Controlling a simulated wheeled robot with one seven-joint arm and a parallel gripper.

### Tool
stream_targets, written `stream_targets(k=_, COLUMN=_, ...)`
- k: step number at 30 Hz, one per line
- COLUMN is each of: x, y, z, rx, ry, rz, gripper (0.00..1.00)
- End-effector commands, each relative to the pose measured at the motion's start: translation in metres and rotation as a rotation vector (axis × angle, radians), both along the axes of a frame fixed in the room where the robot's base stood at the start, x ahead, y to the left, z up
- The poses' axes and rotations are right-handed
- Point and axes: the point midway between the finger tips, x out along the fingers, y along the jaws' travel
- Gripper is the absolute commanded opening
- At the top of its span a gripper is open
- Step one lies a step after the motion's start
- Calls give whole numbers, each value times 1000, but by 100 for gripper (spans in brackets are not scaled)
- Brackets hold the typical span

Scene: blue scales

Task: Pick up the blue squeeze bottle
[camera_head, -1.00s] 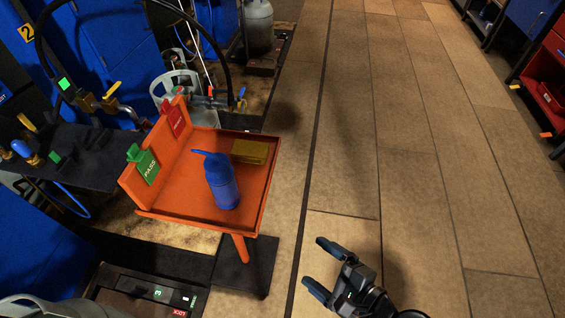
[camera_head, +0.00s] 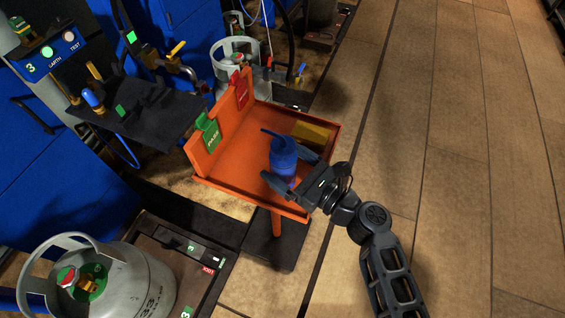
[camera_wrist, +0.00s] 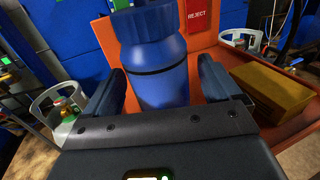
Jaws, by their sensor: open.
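The blue squeeze bottle (camera_head: 283,154) stands upright on the orange tray (camera_head: 228,172), its thin spout pointing left in the head view. My gripper (camera_head: 287,170) is open, with one finger on each side of the bottle's body. In the wrist view the bottle (camera_wrist: 160,70) fills the middle, between the two dark fingers of my gripper (camera_wrist: 165,88). A gap shows between each finger and the bottle there. The bottle's lower part is hidden behind my gripper, and its top is cut off in the wrist view.
A yellow block (camera_head: 311,132) lies on the tray close to the bottle, and also shows at right in the wrist view (camera_wrist: 272,92). Green (camera_head: 209,132) and red (camera_head: 239,90) tags hang on the tray's raised back. A grey gas cylinder (camera_head: 130,285) stands at lower left.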

Motion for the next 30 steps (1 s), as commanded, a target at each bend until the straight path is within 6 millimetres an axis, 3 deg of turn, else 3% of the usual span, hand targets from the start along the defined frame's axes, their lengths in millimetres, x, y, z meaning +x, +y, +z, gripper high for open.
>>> stream_targets(k=6, x=15, y=21, z=-1, rx=-1, ry=-1, rz=0, gripper=90)
stream_targets(k=14, x=16, y=22, z=-1, rx=-2, ry=-1, rz=-1, gripper=90)
stream_targets(k=30, x=16, y=22, z=-1, rx=-2, ry=-1, rz=-1, gripper=40)
